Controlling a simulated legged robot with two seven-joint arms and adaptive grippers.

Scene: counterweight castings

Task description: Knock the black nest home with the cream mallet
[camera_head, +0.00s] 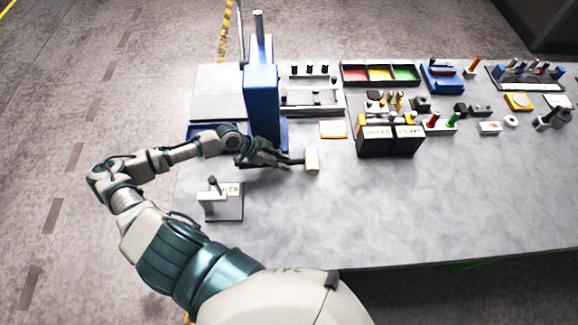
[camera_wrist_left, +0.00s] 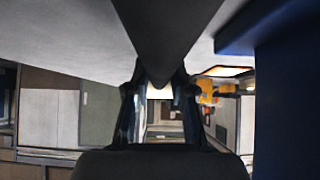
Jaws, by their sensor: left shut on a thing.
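My left gripper (camera_head: 272,156) is shut on the dark handle of the cream mallet (camera_head: 312,160). The mallet's cream head points right, just above or on the grey bench, left of the black box (camera_head: 390,143). I cannot tell whether the head touches the bench. In the left wrist view, my left gripper's fingers (camera_wrist_left: 160,100) close around a dark shaft (camera_wrist_left: 165,35), and a pale patch shows between them. I cannot pick out the black nest with certainty. My right gripper is not in view.
A tall blue press (camera_head: 262,90) stands right behind my left gripper. Coloured bins (camera_head: 380,74) and several fixtures fill the back of the bench. The front right of the bench (camera_head: 440,200) is clear.

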